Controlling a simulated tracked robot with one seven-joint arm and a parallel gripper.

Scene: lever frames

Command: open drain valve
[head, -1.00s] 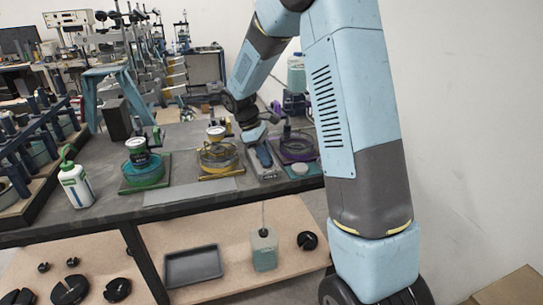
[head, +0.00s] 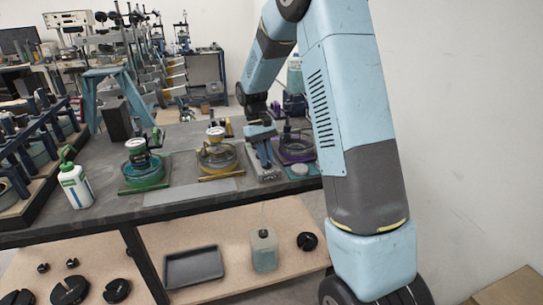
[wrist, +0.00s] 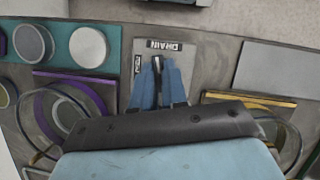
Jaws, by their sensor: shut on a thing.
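The drain valve is a grey plate (wrist: 190,57) marked DRAIN, with a thin dark lever (wrist: 157,72) standing out from it in the wrist view. My gripper (wrist: 159,66) has its two blue fingers on either side of this lever and is shut on it. In the head view my gripper (head: 265,160) points down at the grey valve plate (head: 264,176) on the bench. The lever is hidden there behind the fingers. The lower part of the plate is hidden by my gripper's body in the wrist view.
A yellow-trimmed round cell (head: 217,160) stands left of the valve, and a purple one (head: 297,148) stands close on the right. A green one (head: 143,172) and a white bottle (head: 75,186) are farther left. A tray (head: 193,267) and a jar (head: 263,250) sit on the lower shelf.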

